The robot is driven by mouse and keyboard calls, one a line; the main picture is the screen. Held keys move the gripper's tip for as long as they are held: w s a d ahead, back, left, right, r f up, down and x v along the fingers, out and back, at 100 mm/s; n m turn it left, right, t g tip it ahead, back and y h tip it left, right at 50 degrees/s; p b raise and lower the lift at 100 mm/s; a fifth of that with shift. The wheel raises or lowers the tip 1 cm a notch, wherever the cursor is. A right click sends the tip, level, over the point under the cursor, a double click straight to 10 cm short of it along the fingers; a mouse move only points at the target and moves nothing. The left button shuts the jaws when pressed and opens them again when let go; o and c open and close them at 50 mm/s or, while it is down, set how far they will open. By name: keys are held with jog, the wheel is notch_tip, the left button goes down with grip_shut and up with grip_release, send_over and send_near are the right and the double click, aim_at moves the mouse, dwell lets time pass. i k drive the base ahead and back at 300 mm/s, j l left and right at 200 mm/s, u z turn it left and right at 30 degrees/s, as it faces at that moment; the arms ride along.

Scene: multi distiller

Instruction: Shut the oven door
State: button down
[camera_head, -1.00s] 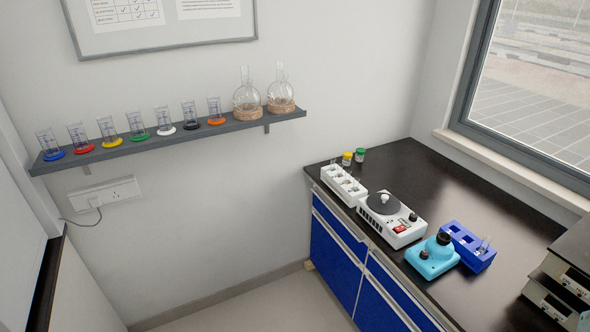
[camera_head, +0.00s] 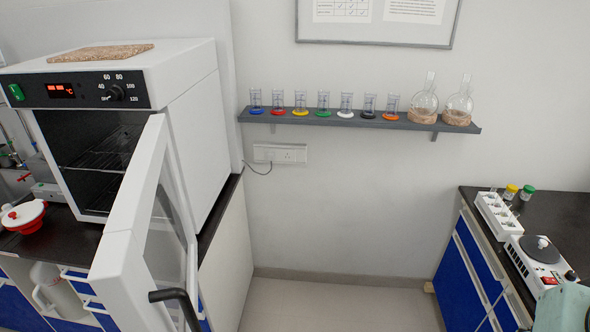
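The white oven (camera_head: 198,135) stands on the dark bench at the left. Its control panel has a red display and a knob. The oven door (camera_head: 128,225), a white frame with a glass pane, is open and swung out toward me from the right side of the opening. Its black handle (camera_head: 176,297) is at the bottom of the picture, partly cut off. The dark chamber (camera_head: 95,150) with wire racks is exposed.
A red and white pot (camera_head: 24,216) stands on the bench left of the door. A brown mat (camera_head: 100,52) lies on the oven. A wall shelf (camera_head: 350,121) holds glassware. The floor (camera_head: 320,302) between the oven bench and the right-hand bench looks clear.

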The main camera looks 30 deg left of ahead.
aim_at(143, 270)
jog(key=u, duration=1.3)
